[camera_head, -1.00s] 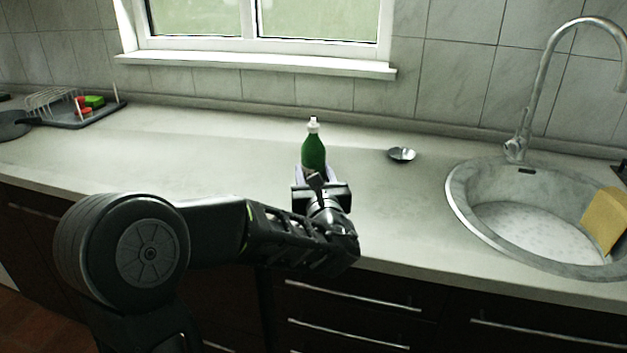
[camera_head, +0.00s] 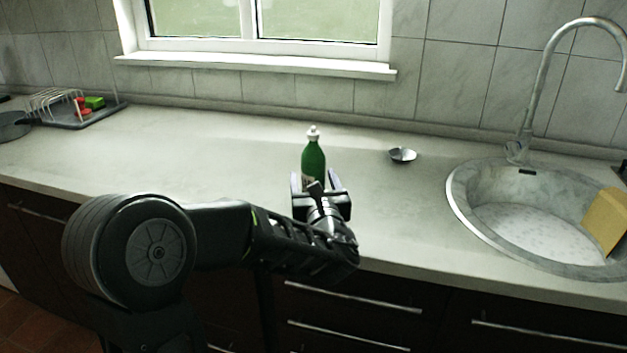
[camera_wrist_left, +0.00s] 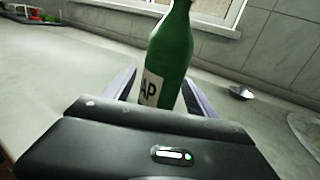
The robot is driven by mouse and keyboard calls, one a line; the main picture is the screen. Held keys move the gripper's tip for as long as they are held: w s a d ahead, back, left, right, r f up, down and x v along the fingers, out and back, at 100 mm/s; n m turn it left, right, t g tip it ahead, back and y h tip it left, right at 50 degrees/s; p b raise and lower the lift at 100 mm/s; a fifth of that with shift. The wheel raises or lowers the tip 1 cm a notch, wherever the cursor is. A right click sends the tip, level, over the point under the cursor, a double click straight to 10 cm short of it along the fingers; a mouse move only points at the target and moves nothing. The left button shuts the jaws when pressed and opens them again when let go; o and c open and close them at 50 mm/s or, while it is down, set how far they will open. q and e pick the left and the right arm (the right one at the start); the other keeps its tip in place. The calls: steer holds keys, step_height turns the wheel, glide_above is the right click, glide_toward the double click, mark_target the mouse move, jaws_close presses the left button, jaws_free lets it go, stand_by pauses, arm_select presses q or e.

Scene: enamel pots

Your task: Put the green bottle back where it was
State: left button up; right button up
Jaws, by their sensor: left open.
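The green bottle (camera_head: 313,158) with a white cap stands upright on the counter, in the middle of the head view. In the left wrist view the bottle (camera_wrist_left: 172,55) shows a white label, and its top is cut off by the frame. My left gripper (camera_head: 317,184) is open, with one finger on each side of the bottle's lower part. In the left wrist view the fingers (camera_wrist_left: 160,88) stand apart from each other around the bottle. The bottle's base is hidden behind the gripper body. My right gripper is not in view.
A small metal bowl (camera_head: 402,155) sits right of the bottle. A round sink (camera_head: 457,196) with a tap (camera_head: 541,90) and a yellow sponge (camera_head: 604,222) lies further right. A dish rack (camera_head: 55,103) stands far left. The counter (camera_head: 180,150) left of the bottle is clear.

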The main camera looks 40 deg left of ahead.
arm_select(q)
steer(key=shift+r, duration=0.1)
steer(key=shift+r, duration=0.1)
steer(key=v, duration=1.2)
steer(key=shift+s, duration=0.1)
stand_by(0.4)
